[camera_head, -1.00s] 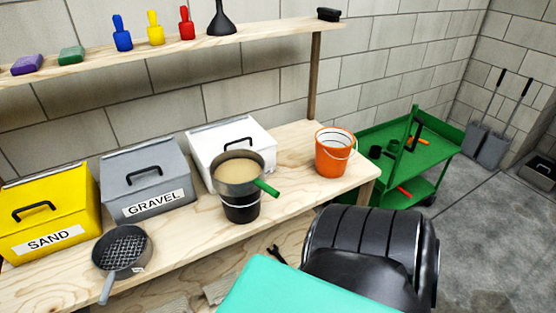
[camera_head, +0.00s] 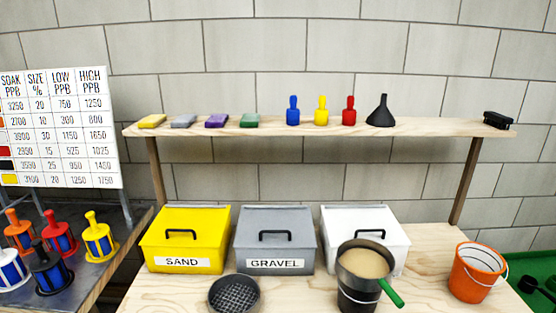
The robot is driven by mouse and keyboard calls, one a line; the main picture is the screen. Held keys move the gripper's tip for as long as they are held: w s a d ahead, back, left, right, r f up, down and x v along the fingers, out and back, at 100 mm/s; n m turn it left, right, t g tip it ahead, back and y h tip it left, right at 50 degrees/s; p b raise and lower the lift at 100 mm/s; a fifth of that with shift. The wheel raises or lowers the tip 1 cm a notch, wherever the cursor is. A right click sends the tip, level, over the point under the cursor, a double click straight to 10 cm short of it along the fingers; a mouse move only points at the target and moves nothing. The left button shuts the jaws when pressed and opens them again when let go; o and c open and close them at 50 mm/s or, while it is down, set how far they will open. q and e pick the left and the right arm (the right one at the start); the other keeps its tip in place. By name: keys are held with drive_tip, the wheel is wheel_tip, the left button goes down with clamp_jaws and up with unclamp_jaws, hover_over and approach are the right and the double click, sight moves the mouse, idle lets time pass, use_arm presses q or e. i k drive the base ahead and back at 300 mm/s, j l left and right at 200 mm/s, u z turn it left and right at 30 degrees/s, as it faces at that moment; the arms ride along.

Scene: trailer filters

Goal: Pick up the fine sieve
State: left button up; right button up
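A sieve with a green handle (camera_head: 390,292) sits on top of a black bucket (camera_head: 358,301) on the wooden bench. It has a grey rim and a pale tan surface or fill inside; I cannot tell which. A second, dark round pan with a coarse mesh (camera_head: 234,295) lies on the bench to its left, cut by the lower edge of the picture. I cannot read from either which one is called fine. Neither of my grippers is in view.
A yellow SAND bin (camera_head: 187,238), a grey GRAVEL bin (camera_head: 275,240) and a white bin (camera_head: 340,222) stand behind the sieves. An orange bucket (camera_head: 476,272) is to the right. A shelf (camera_head: 450,127) with small items runs above. A chart (camera_head: 60,125) stands left.

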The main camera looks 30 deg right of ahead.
sight(364, 265)
drive_tip(key=z, duration=1.75)
